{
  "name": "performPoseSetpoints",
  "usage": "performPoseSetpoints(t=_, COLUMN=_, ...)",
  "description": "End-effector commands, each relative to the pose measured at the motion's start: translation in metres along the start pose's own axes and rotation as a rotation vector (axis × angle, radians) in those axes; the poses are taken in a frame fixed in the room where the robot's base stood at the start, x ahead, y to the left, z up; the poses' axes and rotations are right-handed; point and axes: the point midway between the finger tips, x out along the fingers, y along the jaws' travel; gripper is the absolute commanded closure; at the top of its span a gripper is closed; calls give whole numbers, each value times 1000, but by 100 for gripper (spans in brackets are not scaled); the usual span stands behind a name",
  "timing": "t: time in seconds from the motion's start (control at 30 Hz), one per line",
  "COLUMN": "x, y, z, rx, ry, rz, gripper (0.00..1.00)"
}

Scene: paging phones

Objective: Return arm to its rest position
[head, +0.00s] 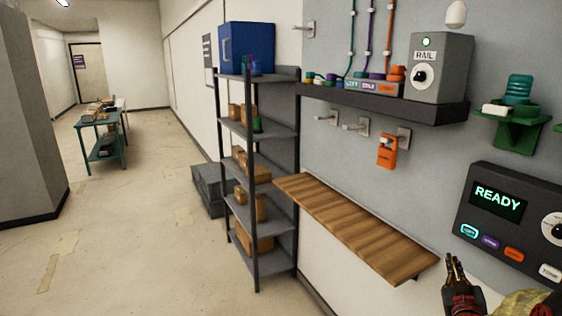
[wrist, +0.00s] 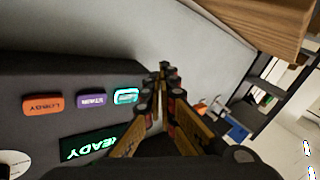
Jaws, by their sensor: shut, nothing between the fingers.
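My gripper (head: 454,268) is at the lower right of the head view, in front of the wall and beside the dark control panel (head: 470,228). In the wrist view my gripper (wrist: 163,75) has its fingertips together with nothing between them. The panel's screen (head: 497,201) reads READY. Below it are a lit teal-edged button, a purple button and an orange button. In the wrist view the orange LOBBY button (wrist: 43,104), the purple button (wrist: 91,99) and the bright teal button (wrist: 126,96) lie left of the fingers, apart from them.
A wooden shelf (head: 360,226) juts from the wall left of my gripper. Above it, a dark ledge (head: 440,112) holds the RAIL box (head: 440,68). An orange handset (head: 387,152) hangs on a hook. A metal rack (head: 258,185) stands further left. The floor (head: 120,230) at left is open.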

Motion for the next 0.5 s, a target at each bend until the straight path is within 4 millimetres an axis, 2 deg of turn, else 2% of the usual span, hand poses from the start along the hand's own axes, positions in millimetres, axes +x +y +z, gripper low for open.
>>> performPoseSetpoints(t=0.03, x=-5, y=-6, z=27, rx=22, ry=-99, rz=-20, gripper=100)
performPoseSetpoints(t=0.1, x=-15, y=-13, z=59, rx=56, ry=-240, rz=-45, gripper=100)
performPoseSetpoints(t=0.23, x=-48, y=-28, z=95, rx=114, ry=-472, rz=-86, gripper=100)
performPoseSetpoints(t=0.33, x=-81, y=-44, z=107, rx=152, ry=-632, rz=-122, gripper=100)
performPoseSetpoints(t=0.47, x=-133, y=-69, z=104, rx=190, ry=-818, rz=-174, gripper=100)
performPoseSetpoints(t=0.5, x=-151, y=-77, z=100, rx=199, ry=-872, rz=-191, gripper=100)
